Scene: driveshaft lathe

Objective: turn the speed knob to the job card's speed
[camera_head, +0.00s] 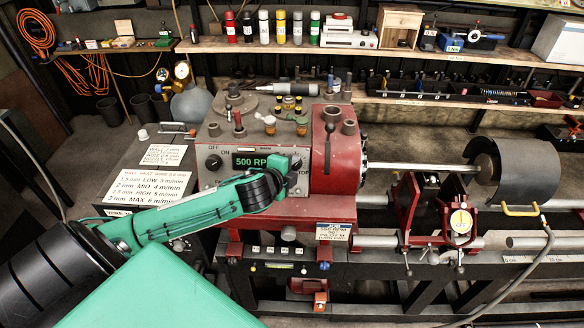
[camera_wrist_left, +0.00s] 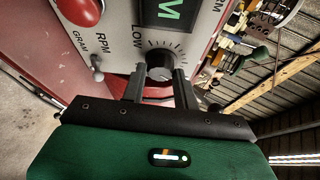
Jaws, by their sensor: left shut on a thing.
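The speed knob (camera_wrist_left: 160,66) is a dark round knob with a pale face on the lathe's grey panel, beside a dial scale marked LOW. My left gripper (camera_wrist_left: 160,85) is shut on it, one finger on each side. In the head view my left gripper (camera_head: 292,172) is at the panel's right part and hides most of the knob. The green display (camera_head: 250,161) reads 500 RP, its end covered by my arm. My right gripper is not in view.
An OFF/ON knob (camera_head: 213,162) is left of the display.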

